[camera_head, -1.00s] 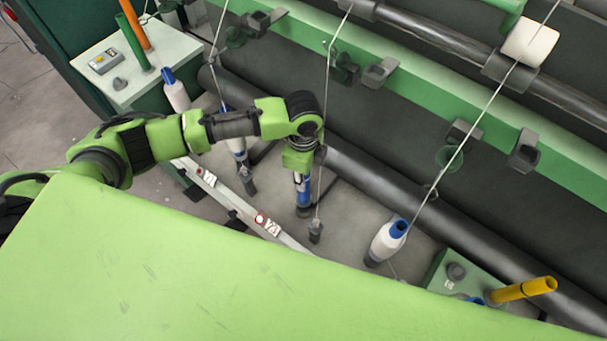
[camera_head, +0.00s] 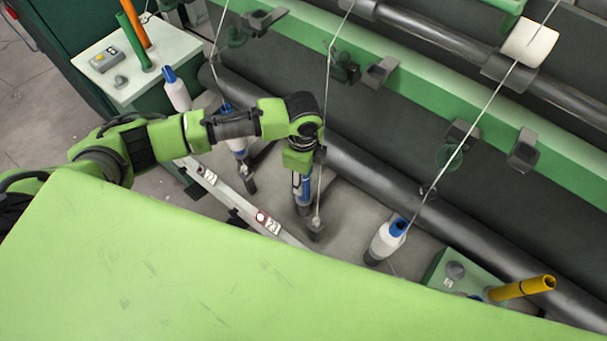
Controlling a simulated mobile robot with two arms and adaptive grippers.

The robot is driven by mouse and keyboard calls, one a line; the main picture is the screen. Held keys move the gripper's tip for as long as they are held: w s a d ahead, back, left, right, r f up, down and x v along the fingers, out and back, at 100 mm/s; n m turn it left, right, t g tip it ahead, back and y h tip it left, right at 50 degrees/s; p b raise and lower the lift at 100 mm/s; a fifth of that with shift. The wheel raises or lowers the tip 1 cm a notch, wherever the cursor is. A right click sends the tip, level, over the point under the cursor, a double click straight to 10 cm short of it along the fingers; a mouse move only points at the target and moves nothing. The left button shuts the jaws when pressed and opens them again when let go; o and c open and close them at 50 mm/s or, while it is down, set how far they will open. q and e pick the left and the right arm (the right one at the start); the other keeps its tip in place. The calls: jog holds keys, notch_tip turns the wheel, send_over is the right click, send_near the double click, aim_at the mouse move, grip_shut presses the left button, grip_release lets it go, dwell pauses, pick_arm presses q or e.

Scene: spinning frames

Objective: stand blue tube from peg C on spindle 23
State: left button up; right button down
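My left arm reaches in from the left, and its wrist points down over the floor gap between the label rail and the machine. My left gripper (camera_head: 304,205) is small and dark there; whether its fingers are open or closed is unclear. A narrow blue piece (camera_head: 303,186), perhaps the blue tube, shows just under the green wrist, partly hidden by it. A dark spindle holder (camera_head: 316,231) stands just right of and below the gripper, by a hanging thread. My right gripper is not in view.
White bobbins with blue tops stand at the left (camera_head: 176,90), behind my forearm (camera_head: 237,140) and at the right (camera_head: 388,241). A yellow tube (camera_head: 523,287) leans from the green box (camera_head: 440,266). Threads run up to the machine. A light-green panel (camera_head: 160,260) fills the foreground.

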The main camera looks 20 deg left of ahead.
pick_arm(q)
notch_tip(320, 180, up, 12)
jog(key=shift+s, duration=0.1)
dwell(0.5)
dwell(1.3)
